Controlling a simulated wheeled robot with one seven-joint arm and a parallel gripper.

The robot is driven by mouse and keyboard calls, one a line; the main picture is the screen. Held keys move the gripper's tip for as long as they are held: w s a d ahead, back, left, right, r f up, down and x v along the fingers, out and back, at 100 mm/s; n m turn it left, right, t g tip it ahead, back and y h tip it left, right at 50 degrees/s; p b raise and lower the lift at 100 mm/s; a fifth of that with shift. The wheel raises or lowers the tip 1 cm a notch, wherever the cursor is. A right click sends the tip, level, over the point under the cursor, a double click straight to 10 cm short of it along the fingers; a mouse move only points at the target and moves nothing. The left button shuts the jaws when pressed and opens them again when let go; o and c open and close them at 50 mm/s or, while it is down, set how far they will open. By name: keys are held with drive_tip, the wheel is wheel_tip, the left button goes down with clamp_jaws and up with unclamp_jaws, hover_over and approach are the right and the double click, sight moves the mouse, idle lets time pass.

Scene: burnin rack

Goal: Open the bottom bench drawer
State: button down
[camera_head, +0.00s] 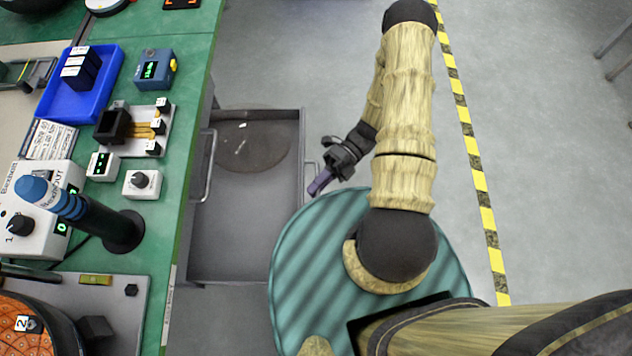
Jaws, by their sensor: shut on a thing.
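A grey bench drawer (245,232) stands pulled out from under the green bench, low near the floor, so I look down into it. Its front panel is on the right side, with a metal handle (310,166). My gripper (318,183), with purple fingertips, is at this handle and shut on it. The exact contact is small and partly hidden by the fingers. A second handle (206,168) sits close to the bench edge, on a front above the open drawer.
A round brownish disc (252,150) lies in the drawer. The green bench (190,170) carries a blue tray (85,100), meters and a dark post with a blue top (60,200). Open floor lies behind and right, with a yellow-black stripe (470,150).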

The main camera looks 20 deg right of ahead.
drive_tip(key=c, duration=1.8)
unclamp_jaws()
drive_tip(key=shift+o, duration=0.2)
drive_tip(key=v, duration=1.7)
drive_tip(key=shift+d, duration=0.2)
